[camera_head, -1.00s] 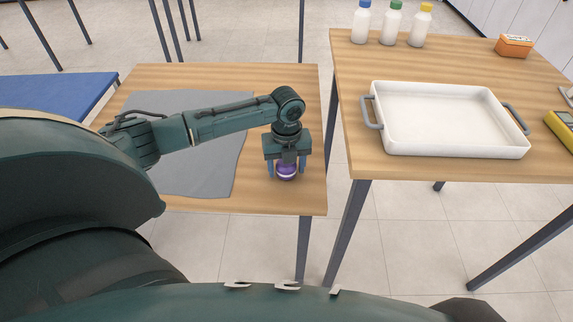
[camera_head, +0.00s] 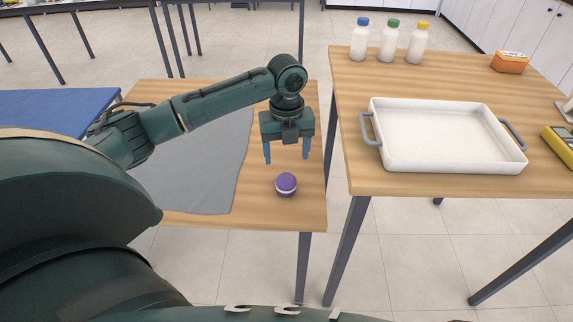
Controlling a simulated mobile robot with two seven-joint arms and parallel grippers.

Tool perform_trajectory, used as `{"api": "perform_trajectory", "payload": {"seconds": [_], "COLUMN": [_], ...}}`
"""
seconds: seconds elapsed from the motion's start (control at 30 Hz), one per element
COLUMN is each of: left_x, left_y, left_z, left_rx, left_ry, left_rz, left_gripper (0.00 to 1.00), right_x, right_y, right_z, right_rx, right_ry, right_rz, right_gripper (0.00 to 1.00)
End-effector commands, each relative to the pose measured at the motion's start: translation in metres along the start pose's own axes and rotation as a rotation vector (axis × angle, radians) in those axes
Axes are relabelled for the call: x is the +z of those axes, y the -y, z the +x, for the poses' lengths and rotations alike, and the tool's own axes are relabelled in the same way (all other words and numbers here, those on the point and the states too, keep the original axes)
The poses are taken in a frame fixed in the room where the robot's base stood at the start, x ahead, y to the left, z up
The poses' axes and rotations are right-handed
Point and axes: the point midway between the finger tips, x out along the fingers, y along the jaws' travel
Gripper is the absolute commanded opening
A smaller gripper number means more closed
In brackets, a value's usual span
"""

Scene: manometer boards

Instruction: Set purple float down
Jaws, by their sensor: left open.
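The purple float (camera_head: 286,184) is a small round purple thing with a pale band. It sits on the bare wood of the left table (camera_head: 270,212), near its right front corner and to the right of the grey mat. My left gripper (camera_head: 286,159) is open and empty above the float, with its blue fingers pointing down and apart from it. My right gripper is not in view.
A grey mat (camera_head: 205,170) covers much of the left table. Across a narrow gap, the right table (camera_head: 350,160) holds a white tray (camera_head: 450,165), several capped bottles (camera_head: 388,45), an orange box (camera_head: 510,62) and a yellow device (camera_head: 560,143).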

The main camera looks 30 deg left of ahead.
Motion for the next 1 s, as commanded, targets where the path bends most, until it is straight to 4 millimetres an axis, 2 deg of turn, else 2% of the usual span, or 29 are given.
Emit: {"api": "perform_trajectory", "payload": {"seconds": [0.1,0.23,0.37,0.47,0.53,0.63,0.83,0.9,1.0], "left_x": [0.0,-0.001,-0.013,-0.042,-0.071,-0.109,-0.177,-0.2,-0.223], "left_y": [0.0,0.0,0.01,0.03,0.046,0.065,0.081,0.079,0.068], "left_z": [-0.011,-0.014,0.005,0.041,0.07,0.1,0.131,0.136,0.136], "left_rx": [0.0,0.001,-0.034,-0.119,-0.209,-0.343,-0.568,-0.653,-0.766], "left_ry": [0.001,0.0,-0.003,-0.016,-0.042,-0.098,-0.266,-0.35,-0.466], "left_rz": [0.0,-0.001,-0.042,-0.144,-0.257,-0.44,-0.832,-1.013,-1.278], "left_gripper": [0.69,0.69,0.69,0.69,0.69,0.69,0.69,0.69,0.69], "right_x": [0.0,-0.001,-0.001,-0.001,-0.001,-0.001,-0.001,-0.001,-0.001], "right_y": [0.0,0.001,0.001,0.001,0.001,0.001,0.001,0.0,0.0], "right_z": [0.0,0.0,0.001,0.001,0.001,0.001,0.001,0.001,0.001], "right_rx": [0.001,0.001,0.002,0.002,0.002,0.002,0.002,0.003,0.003], "right_ry": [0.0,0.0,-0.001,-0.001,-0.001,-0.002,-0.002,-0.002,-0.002], "right_rz": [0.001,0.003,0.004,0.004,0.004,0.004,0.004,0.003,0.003], "right_gripper": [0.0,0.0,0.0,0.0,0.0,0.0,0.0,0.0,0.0]}}
